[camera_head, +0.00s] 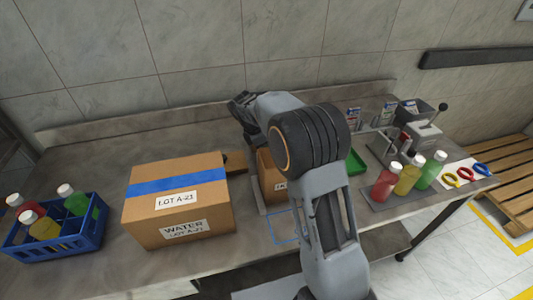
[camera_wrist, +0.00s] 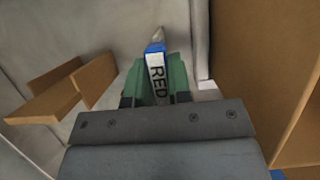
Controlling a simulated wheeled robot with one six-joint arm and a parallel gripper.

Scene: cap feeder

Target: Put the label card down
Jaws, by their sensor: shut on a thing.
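The label card (camera_wrist: 157,75) shows in the wrist view with a blue top edge and the word RED on a white face. My gripper (camera_wrist: 160,78) is shut on it, with a green finger on each side. The card stands roughly upright between the fingers. The grey worktop (camera_wrist: 115,22) shows around it; I cannot tell whether the card touches it. In the head view my arm covers the middle of the bench, and neither the fingers nor the held card can be made out.
A closed LOT A-21 carton (camera_head: 178,205) stands left of my arm, and a smaller carton (camera_head: 270,180) is partly behind it. A blue crate (camera_head: 75,235) holds bottles. Several bottles (camera_head: 408,178) stand right. A blue outline (camera_head: 286,228) marks the front bench.

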